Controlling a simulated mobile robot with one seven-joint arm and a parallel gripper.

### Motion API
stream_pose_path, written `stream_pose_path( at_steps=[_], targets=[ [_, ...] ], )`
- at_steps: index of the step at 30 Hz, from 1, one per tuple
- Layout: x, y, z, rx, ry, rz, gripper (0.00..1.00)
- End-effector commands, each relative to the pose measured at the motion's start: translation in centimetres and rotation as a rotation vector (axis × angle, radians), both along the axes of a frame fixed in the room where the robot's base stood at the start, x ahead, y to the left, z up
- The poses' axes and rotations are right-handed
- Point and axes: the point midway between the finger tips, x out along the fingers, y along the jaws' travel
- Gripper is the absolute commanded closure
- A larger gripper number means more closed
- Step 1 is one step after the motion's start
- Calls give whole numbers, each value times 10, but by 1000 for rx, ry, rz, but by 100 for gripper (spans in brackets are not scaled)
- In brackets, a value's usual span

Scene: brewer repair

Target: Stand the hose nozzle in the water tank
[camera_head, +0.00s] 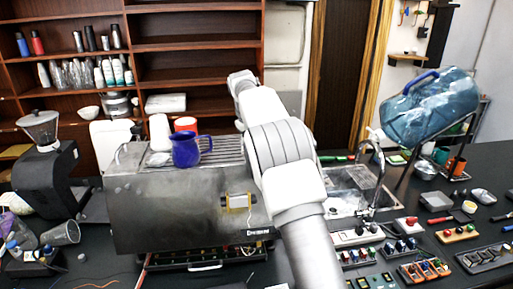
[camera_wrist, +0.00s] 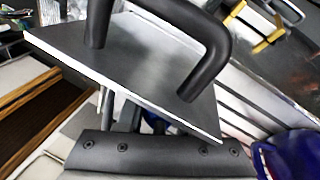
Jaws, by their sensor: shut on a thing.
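The big steel brewer (camera_head: 180,210) stands left of centre in the head view. My arm rises in front of its right side; my gripper is hidden there. In the wrist view, the dark body of my gripper (camera_wrist: 130,122) lies along the bottom, its tips hidden. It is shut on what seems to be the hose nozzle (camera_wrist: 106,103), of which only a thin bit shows. A dark panel with a black bar handle (camera_wrist: 215,50) covers the middle of that view. A white box behind the brewer (camera_head: 108,140) may be the water tank; I cannot tell.
A blue jug (camera_head: 186,151) stands on the brewer's top rack, close to my gripper in the wrist view (camera_wrist: 292,155). White and red cups stand behind it. A large blue bottle (camera_head: 430,105) lies tilted on a stand at right. A grinder (camera_head: 45,165) stands left.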

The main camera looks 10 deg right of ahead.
Motion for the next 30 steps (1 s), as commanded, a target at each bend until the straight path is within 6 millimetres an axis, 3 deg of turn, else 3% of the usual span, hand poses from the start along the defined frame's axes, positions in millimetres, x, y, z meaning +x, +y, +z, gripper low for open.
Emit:
stream_pose_path(
  at_steps=[30],
  targets=[
    [0,0,-8,-1,-1,0,100]
  ],
)
